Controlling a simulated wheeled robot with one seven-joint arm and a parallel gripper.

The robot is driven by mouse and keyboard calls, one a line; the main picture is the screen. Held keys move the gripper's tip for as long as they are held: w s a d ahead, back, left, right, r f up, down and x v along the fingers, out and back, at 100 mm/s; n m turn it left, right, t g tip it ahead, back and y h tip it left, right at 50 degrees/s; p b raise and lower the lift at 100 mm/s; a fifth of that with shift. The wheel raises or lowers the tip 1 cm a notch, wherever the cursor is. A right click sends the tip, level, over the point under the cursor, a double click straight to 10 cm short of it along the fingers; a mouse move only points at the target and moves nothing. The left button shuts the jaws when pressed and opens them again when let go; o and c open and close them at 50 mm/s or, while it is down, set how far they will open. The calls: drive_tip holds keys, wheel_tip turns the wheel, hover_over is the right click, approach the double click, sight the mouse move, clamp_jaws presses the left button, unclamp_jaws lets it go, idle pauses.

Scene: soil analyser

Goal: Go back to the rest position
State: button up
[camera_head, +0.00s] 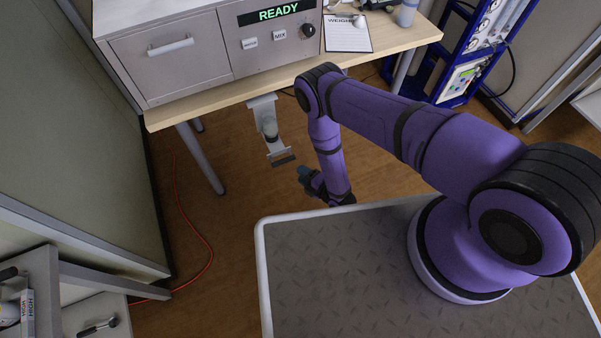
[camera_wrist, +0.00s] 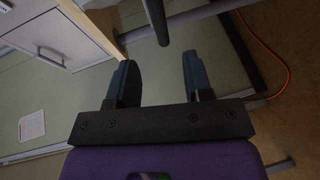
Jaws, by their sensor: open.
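My gripper (camera_wrist: 157,82) shows in the wrist view with its two dark blue fingers apart and nothing between them. In the head view my gripper (camera_head: 303,176) hangs low at the end of my folded purple arm, beyond the edge of my base platform and below the height of the table top. Only part of it shows there.
The grey analyser (camera_head: 170,55) with a drawer and a READY display stands on the wooden table (camera_head: 400,38). A table leg (camera_head: 200,158) stands at left. A blue rack (camera_head: 462,75) is at back right. A red cable (camera_head: 208,262) lies on the floor. A shelf (camera_head: 40,275) is at lower left.

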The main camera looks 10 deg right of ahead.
idle(0.4)
drive_tip(key=w+a+r+m+h, duration=0.1)
drive_tip(key=w+r+m+h, duration=0.3)
drive_tip(key=w+r, duration=1.65)
drive_tip(key=w+d+r+m+g+h, duration=0.15)
drive_tip(key=d+r+m, duration=0.25)
drive_tip(key=r, duration=1)
drive_tip(key=w+d+r+m+h, duration=0.1)
drive_tip(key=w+d+r+m, duration=0.15)
drive_tip(key=r, duration=1.15)
drive_tip(key=s+d+r+m+g+h, duration=0.1)
drive_tip(key=s+d+r+m, duration=0.4)
drive_tip(key=s+r, duration=0.5)
drive_tip(key=s+d+r+m+g+h, duration=0.25)
drive_tip(key=s+d+r, duration=0.4)
drive_tip(key=r, duration=0.55)
drive_tip(key=s+d+r+m, duration=0.1)
drive_tip(key=s+r+m, duration=0.1)
drive_tip(key=s, duration=0.7)
drive_tip(key=s+d+r+m+g, duration=0.1)
drive_tip(key=s+d+r+m, duration=0.1)
drive_tip(key=s, duration=0.7)
drive_tip(key=s+d+r+m+g, duration=0.1)
drive_tip(key=s+r+m, duration=0.1)
drive_tip(key=s, duration=0.8)
drive_tip(key=shift+d+r+m, duration=0.15)
drive_tip(key=shift+d+m, duration=0.05)
drive_tip(key=shift+m, duration=0.3)
